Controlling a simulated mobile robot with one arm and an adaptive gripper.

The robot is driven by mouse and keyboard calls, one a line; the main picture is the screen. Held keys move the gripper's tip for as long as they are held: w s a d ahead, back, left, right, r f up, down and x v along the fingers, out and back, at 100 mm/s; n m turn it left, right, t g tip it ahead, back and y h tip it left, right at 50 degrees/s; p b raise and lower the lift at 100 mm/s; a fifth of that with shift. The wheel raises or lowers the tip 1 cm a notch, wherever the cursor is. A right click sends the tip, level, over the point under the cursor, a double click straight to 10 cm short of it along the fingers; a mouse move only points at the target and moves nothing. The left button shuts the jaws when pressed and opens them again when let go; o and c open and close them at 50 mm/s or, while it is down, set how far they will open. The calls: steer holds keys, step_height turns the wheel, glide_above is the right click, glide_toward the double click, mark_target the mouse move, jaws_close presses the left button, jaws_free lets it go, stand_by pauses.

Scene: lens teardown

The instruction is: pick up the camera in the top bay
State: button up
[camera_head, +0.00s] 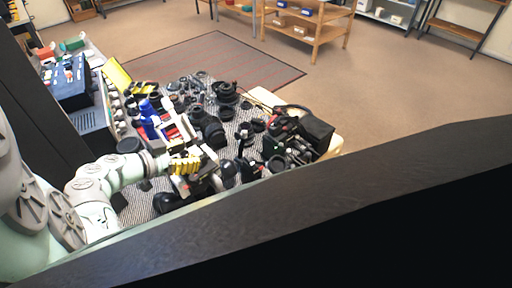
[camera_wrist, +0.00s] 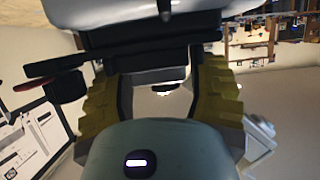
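My gripper (camera_head: 186,166) has ribbed yellow fingers and is above the near left part of the cluttered table. In the wrist view my gripper (camera_wrist: 152,78) has its fingers spread wide, with pale floor showing through part of the gap. A dark blocky thing (camera_wrist: 150,55) lies across the far end of the fingers, under a pale rounded shape. I cannot tell whether it is the camera or whether the fingers touch it. Several black camera-like bodies and lenses lie on the table; I cannot make out which one is the camera in the top bay.
Black lenses (camera_head: 226,94) crowd the striped mat. A black boxy item (camera_head: 315,130) stands at the right end. A blue-black case (camera_head: 70,82) and a yellow panel (camera_head: 116,75) are at the left. A wooden shelf (camera_head: 305,27) stands beyond a rug (camera_head: 205,62).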

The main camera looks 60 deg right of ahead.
steer(key=c, duration=0.9)
steer(key=shift+o, duration=0.2)
steer(key=shift+r, duration=0.2)
